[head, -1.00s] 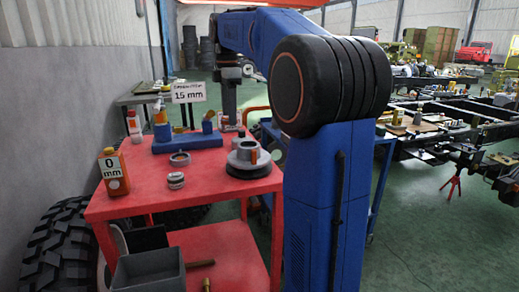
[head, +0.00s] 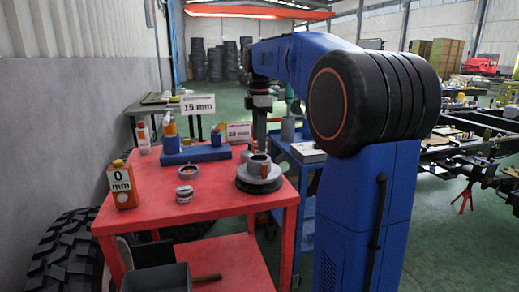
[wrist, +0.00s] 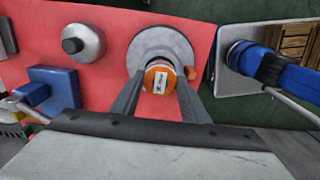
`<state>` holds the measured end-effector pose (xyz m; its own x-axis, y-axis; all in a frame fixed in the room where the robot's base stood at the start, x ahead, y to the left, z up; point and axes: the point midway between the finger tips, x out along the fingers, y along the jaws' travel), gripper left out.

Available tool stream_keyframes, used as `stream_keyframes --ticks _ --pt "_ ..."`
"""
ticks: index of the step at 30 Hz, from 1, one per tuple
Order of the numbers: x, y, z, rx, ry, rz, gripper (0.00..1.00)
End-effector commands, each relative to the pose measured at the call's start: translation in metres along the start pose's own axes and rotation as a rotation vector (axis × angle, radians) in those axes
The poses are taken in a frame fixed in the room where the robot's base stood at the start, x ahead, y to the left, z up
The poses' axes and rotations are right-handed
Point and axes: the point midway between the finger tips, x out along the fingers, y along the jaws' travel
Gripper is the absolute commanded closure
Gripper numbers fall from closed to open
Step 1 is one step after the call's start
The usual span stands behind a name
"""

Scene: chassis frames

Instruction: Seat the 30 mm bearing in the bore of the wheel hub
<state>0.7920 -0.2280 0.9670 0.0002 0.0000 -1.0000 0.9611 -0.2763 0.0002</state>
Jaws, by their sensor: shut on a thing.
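The wheel hub (head: 258,183) is a grey stepped disc at the right of the red table, with an orange tab on its side. It also shows in the wrist view (wrist: 145,41). My gripper (wrist: 160,88) is over the hub, its two fingers shut on a short round piece with an orange face and a white label, which I take as the bearing (wrist: 151,78). The label is too small to read. The piece overlaps the hub's middle in the wrist view and hides the bore. I cannot tell whether it touches the hub.
Two grey rings (head: 184,194) sit on the table left of the hub. A blue block (head: 196,155) with parts on it lies behind them. An orange "0 mm" bottle (head: 121,185) stands at the left, a "15 mm" sign (head: 197,104) behind. A blue cart (head: 307,152) is at the right.

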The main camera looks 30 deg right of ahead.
Motion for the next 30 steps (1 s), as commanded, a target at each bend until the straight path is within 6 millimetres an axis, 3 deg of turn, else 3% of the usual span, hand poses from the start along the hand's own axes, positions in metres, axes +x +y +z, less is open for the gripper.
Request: stream_keyframes --ticks 8,19,20,22,30 --pt "0.033 -0.001 0.000 0.000 0.000 0.000 1.00" --pt "0.037 0.000 0.000 0.000 0.000 0.000 1.00" --pt "0.037 0.000 0.000 0.000 0.000 -0.001 0.57" --pt "0.037 0.000 0.000 0.000 0.000 0.000 0.40" --pt "0.037 0.000 0.000 0.000 0.000 0.000 0.40"
